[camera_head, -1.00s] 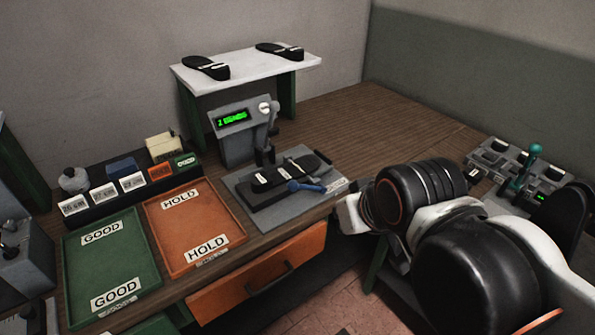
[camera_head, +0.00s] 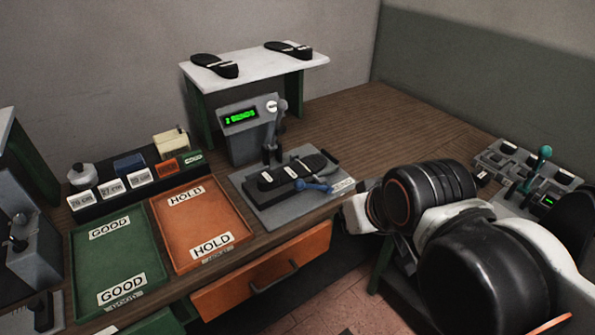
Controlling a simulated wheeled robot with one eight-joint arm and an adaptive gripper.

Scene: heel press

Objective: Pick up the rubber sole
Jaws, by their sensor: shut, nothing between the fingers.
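Several black soles with white labels are in view. One sole (camera_head: 214,66) lies at the left on the white raised shelf (camera_head: 250,73), and another sole (camera_head: 288,50) lies at its right. A third sole (camera_head: 292,172) lies on the grey press fixture (camera_head: 262,205), beside a blue-handled lever (camera_head: 315,187). My arm reaches in from the right, its thick black joints near the bench's front edge. The end of the arm is hidden behind its own links, so my gripper's fingers do not show.
A green GOOD tray (camera_head: 113,260) and an orange HOLD tray (camera_head: 205,218) lie left of the press display (camera_head: 243,130). Small labelled boxes (camera_head: 140,178) stand behind them. A grey switch panel (camera_head: 510,165) is at the right. Wooden bench is clear behind my arm.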

